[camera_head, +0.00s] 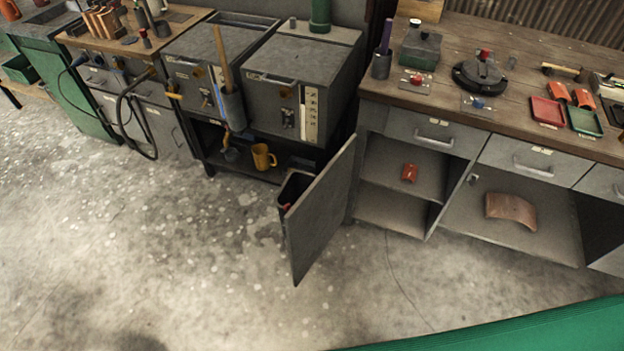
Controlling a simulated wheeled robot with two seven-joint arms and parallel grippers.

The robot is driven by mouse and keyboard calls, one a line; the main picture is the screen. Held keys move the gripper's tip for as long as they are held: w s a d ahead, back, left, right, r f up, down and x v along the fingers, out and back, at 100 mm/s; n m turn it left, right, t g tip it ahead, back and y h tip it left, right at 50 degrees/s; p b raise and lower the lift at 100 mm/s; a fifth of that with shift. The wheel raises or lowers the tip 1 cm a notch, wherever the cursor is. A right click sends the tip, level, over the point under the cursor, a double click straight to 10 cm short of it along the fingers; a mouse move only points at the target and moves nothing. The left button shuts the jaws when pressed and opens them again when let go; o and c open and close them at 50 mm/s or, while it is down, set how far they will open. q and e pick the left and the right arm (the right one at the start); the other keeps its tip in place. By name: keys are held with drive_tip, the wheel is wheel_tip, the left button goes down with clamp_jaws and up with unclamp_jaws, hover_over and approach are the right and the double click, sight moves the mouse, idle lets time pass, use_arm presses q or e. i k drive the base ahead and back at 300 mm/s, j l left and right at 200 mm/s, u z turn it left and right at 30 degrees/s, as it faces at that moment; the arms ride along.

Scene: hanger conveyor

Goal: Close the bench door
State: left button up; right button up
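The bench door (320,212) is a grey panel that stands open. It swings out to the left from the wooden-topped bench (437,115) at the right. Its hinge side appears to be by the left edge of the bench's open cupboard, and its free edge points toward the front of the floor. The cupboard's shelves (388,208) are exposed, with a small red object (409,173) on the upper one. A bin is partly hidden behind the door. Neither of my grippers is in view.
A curved brown sheet (511,209) lies in the open bay to the right. A black bin (294,187) stands behind the door. Grey cabinets (303,75) and a yellow mug (263,157) are to the left. A green surface (520,332) crosses the bottom right. The floor (180,260) in front is clear.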

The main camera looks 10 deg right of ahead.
sight(314, 218)
drive_tip(key=j+z, duration=0.1)
drive_tip(key=z, duration=0.3)
drive_tip(key=i+j+z, duration=0.1)
drive_tip(key=z, duration=0.35)
drive_tip(key=j+z, duration=0.25)
drive_tip(key=z, duration=0.15)
drive_tip(key=j+z, duration=0.25)
drive_tip(key=j, duration=0.55)
drive_tip(key=j+z, duration=0.2)
drive_tip(key=j, duration=0.6)
drive_tip(key=k+j+z, duration=0.1)
drive_tip(key=j+z, duration=0.15)
drive_tip(key=j, duration=0.55)
drive_tip(key=k+j, duration=0.2)
drive_tip(key=k, duration=0.4)
drive_tip(key=j+z, duration=0.2)
